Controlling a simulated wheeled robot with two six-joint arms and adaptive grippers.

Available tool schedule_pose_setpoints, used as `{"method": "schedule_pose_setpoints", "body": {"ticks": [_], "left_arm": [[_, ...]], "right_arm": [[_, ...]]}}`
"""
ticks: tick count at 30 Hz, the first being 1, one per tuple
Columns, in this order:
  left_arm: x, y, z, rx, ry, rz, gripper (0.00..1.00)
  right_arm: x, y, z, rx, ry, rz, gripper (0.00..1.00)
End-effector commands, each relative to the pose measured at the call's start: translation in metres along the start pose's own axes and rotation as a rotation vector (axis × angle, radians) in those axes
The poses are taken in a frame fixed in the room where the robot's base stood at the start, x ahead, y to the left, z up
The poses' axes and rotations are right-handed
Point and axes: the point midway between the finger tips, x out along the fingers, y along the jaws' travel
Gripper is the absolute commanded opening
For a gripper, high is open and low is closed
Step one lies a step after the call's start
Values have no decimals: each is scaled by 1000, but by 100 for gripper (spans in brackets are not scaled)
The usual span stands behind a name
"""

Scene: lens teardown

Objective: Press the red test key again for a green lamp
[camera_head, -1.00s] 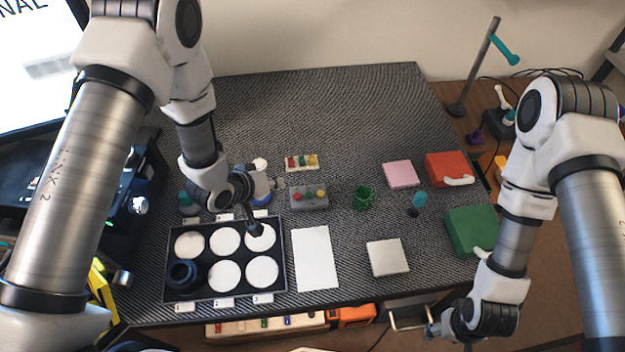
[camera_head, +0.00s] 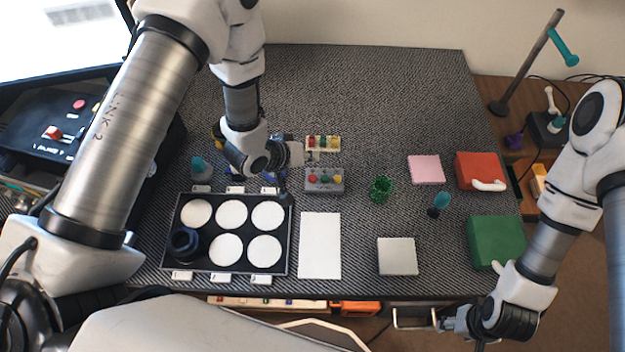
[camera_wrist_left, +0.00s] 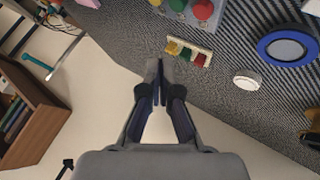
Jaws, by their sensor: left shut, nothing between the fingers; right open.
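A grey box with coloured round keys (camera_head: 324,181) sits mid-table, its red key (camera_head: 312,178) at the left. Behind it is a pale strip with red, green and yellow pieces (camera_head: 323,144). I cannot tell whether any is lit. In the left wrist view the strip (camera_wrist_left: 188,52) lies beyond the fingertips, and part of the grey box (camera_wrist_left: 195,10) shows at the top edge. My right gripper (camera_head: 447,320) is open at the front edge, away from the box.
A black tray (camera_head: 290,240) with white round pads and a dark ring (camera_head: 184,243) lies front left. Beside it are a white sheet (camera_head: 320,245) and a grey pad (camera_head: 397,256). A green cup (camera_head: 381,189) stands right of the box. The table's back is clear.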

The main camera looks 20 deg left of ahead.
Motion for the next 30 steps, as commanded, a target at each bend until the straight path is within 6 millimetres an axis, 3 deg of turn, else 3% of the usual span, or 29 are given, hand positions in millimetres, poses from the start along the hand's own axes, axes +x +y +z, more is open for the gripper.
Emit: {"method": "schedule_pose_setpoints", "body": {"ticks": [1, 3, 9, 30], "left_arm": [[11, -8, 8, 0, 0, 0, 0], [18, -14, 13, 0, 0, 0, 0], [35, -26, 26, -1, -1, 0, 0], [38, -28, 28, 0, 0, 0, 0]], "right_arm": [[15, 0, 0, 0, 0, 0, 53], [24, 0, 0, 0, 0, 0, 53], [41, 0, 0, 0, 0, 0, 53], [43, 0, 0, 0, 0, 0, 53]]}}
